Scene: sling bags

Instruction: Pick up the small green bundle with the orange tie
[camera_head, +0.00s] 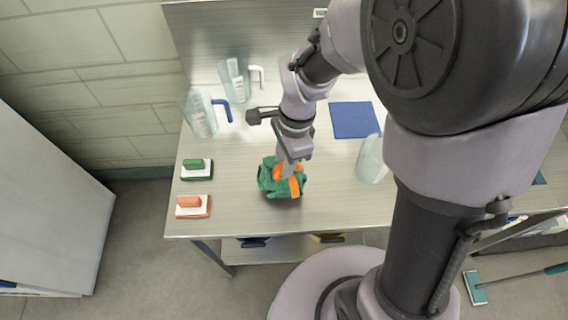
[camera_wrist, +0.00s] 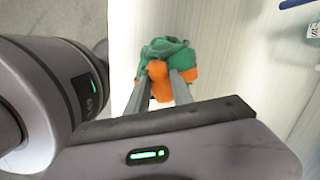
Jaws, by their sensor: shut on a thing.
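The small green bundle with the orange tie (camera_head: 268,181) is near the front edge of the metal table (camera_head: 235,215) in the head view. My gripper (camera_head: 288,174) comes down on it from above and is shut on it around the orange tie. In the wrist view the green cloth (camera_wrist: 168,48) bulges out beyond the fingertips, and the orange tie shows between and beside the two fingers (camera_wrist: 162,85). The gripper hides part of the bundle. I cannot tell whether the bundle touches the table or is just above it.
Two brushes, green (camera_head: 196,168) and orange (camera_head: 193,206), lie at the table's left. Two clear jugs (camera_head: 201,116) (camera_head: 234,80) stand behind them. A blue cloth (camera_head: 354,120) lies at the back, with another clear container (camera_head: 371,160) right of the bundle.

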